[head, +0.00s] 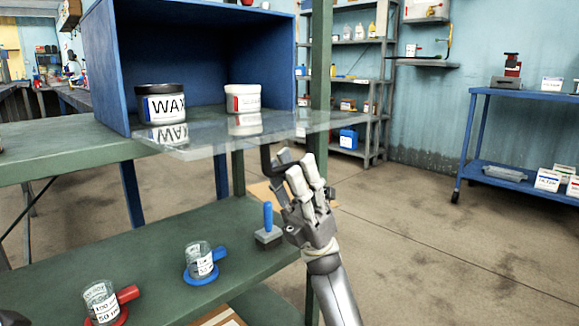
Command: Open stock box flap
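The blue stock box (110,64) stands on the upper green shelf, its front open to view. Its clear flap (290,125) lies roughly level, sticking out from the box's lower front edge towards the right. A dark bent handle (266,160) shows under the flap's near edge. My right gripper (296,160) is just below that edge, fingers pointing up, beside the handle. Whether its fingers touch or hold the handle is not clear.
A wax jar (162,104) and a white jar (243,98) stand inside the box. The lower green shelf (150,260) holds a blue-handled tool (268,228) and two glass measuring cups (201,260). Open floor lies to the right, before a blue cart (520,170).

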